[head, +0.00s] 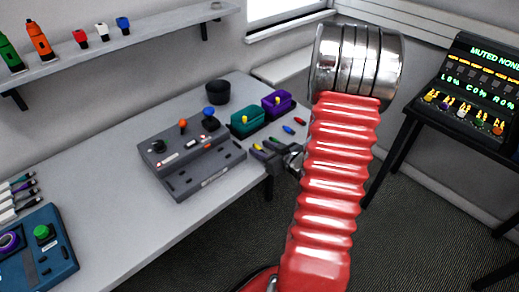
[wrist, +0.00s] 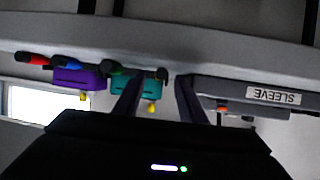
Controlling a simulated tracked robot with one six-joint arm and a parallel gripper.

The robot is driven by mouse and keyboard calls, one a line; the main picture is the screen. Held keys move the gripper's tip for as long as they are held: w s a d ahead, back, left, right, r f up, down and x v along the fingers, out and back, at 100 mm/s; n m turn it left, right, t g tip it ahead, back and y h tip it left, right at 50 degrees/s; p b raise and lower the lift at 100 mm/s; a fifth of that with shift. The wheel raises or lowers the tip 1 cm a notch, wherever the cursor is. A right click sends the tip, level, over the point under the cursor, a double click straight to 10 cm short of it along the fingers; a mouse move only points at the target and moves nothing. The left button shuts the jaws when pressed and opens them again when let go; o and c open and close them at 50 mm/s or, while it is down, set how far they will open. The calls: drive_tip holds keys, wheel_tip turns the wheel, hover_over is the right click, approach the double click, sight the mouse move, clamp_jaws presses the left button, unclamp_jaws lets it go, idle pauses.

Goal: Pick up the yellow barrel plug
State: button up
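The yellow barrel plug (head: 257,146) is a small yellow spot near the table's front edge in the head view. It ends a row with a green plug (head: 274,139), a blue plug (head: 287,129) and a red plug (head: 299,120). My gripper (head: 264,152) is right at the yellow plug, partly covering it. In the wrist view my gripper (wrist: 155,92) has two fingers spread apart, with a gap between them. A dark plug end (wrist: 162,74) shows in that gap; no yellow is visible on it. Contact cannot be told.
A grey device labelled SLEEVE (wrist: 250,92) stands beside the right finger in the wrist view; the head view shows it too (head: 192,160). A teal bin (head: 241,127) and a purple bin (head: 285,108), each with a yellow piece, stand behind the plugs. A black cup (head: 217,94) is farther back.

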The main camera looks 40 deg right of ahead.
drive_tip(key=shift+w+f, duration=0.15)
drive_tip(key=shift+w, duration=0.25)
clamp_jaws()
idle(0.5)
